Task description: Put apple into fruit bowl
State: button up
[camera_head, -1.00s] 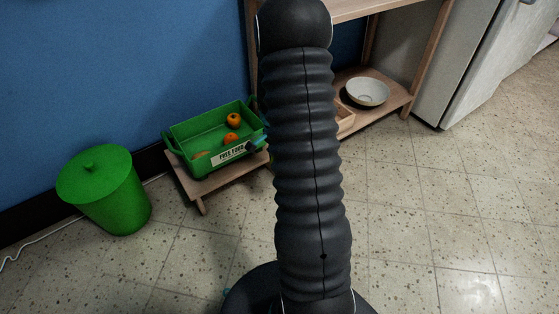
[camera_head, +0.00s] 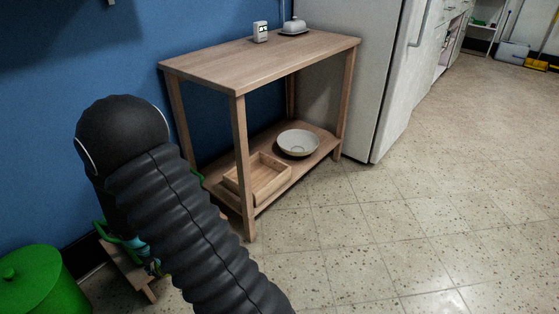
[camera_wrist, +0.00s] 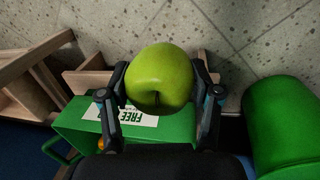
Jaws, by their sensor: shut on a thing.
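A green apple (camera_wrist: 160,75) is between the two fingers of my gripper (camera_wrist: 162,92) in the wrist view. The gripper is shut on it. In the head view my arm hides most of the gripper, and the apple does not show there. A white bowl (camera_head: 298,143), which looks like the fruit bowl, stands on the lower shelf of the wooden table, right of my arm. Its inside looks empty. The gripper is well to the left of it, near the green crate (camera_wrist: 75,128) labelled FREE.
The wooden table (camera_head: 260,54) has a top above the bowl and legs around it. A wooden tray (camera_head: 258,178) sits left of the bowl. A fridge (camera_head: 350,70) stands at right, a green bin (camera_head: 35,285) at lower left. The floor in front of the table is clear.

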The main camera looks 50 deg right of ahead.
aim_at(299, 151)
jog(key=z, duration=3.45)
jog(key=k, duration=1.45)
jog(key=u, duration=1.3)
jog(key=i, duration=1.5)
